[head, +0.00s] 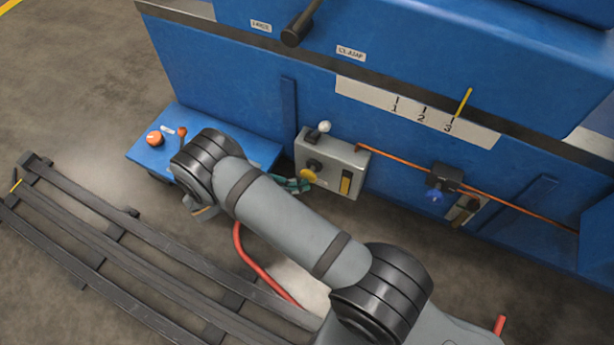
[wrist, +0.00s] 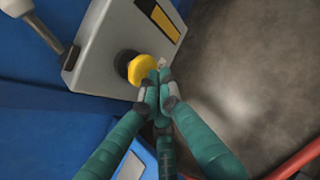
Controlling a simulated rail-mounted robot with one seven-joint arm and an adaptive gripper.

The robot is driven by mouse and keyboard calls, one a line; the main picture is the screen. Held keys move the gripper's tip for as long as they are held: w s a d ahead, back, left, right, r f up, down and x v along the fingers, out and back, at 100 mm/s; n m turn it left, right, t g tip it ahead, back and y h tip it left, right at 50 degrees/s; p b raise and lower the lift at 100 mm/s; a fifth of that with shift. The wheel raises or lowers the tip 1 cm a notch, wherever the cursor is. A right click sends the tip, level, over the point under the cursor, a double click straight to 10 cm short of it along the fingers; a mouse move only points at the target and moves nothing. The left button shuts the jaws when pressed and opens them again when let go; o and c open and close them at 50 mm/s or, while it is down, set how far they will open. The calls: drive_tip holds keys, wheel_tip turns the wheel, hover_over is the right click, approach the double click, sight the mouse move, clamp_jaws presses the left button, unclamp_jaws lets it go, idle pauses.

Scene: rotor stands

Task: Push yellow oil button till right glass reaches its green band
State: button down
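The yellow oil button (head: 308,176) sits on the front of a grey box (head: 332,155) fixed to the blue machine. In the wrist view, the round yellow button (wrist: 142,70) stands out on a black collar. My gripper (wrist: 158,85) has its green fingers together, with the tips at the button's lower right edge; I cannot tell whether they touch it. In the head view, my gripper (head: 299,184) is just left of the button. Another glass (head: 465,210) is farther right. No green band can be made out.
A copper pipe (head: 400,163) runs from the box to a black block (head: 447,176) with a blue knob (head: 434,196). A white-tipped lever (head: 324,127) tops the box. A blue pedestal with an orange knob (head: 155,138) is left. A red hose (head: 258,268) curves below my arm.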

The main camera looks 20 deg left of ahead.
drive_tip(key=shift+s, duration=0.3)
drive_tip(key=s, duration=0.5)
drive_tip(key=shift+p, duration=0.35)
drive_tip(key=shift+w, duration=0.1)
idle(0.4)
drive_tip(key=shift+w+a+f+b, duration=0.1)
drive_tip(key=shift+w+b, duration=0.35)
drive_tip(key=shift+w, duration=0.15)
drive_tip(key=shift+w, duration=0.1)
